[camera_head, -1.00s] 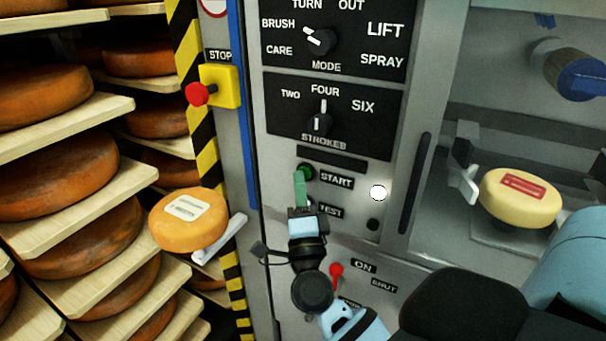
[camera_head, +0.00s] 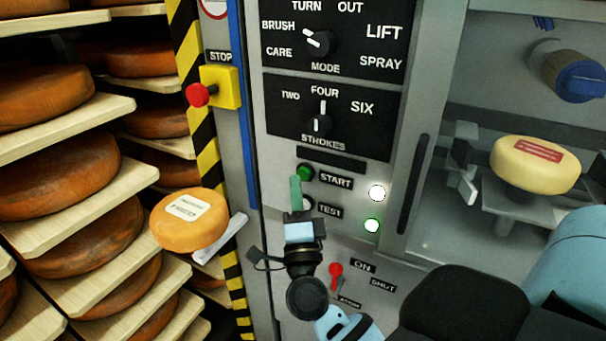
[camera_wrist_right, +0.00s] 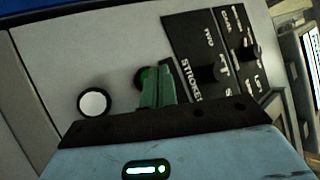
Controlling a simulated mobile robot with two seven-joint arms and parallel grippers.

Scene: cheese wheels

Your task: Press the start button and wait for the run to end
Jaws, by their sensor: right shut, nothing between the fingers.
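The green start button (camera_head: 305,172) is on the grey machine panel, left of its START label. My right gripper (camera_head: 295,180) is shut and empty, its green fingertips just left of and below the button; whether they touch it I cannot tell. In the right wrist view the shut fingers (camera_wrist_right: 157,80) partly hide the green button (camera_wrist_right: 141,77). A pale cheese with a red label (camera_head: 535,165) stands raised on a support in the machine chamber. My left gripper is out of view.
A white test button (camera_wrist_right: 94,102) is close by the fingers. The mode knob (camera_head: 320,41) points toward BRUSH, the strokes knob (camera_head: 320,123) to FOUR. A red stop button (camera_head: 197,95) and a labelled orange cheese (camera_head: 188,220) are left; shelves of cheeses stand beyond.

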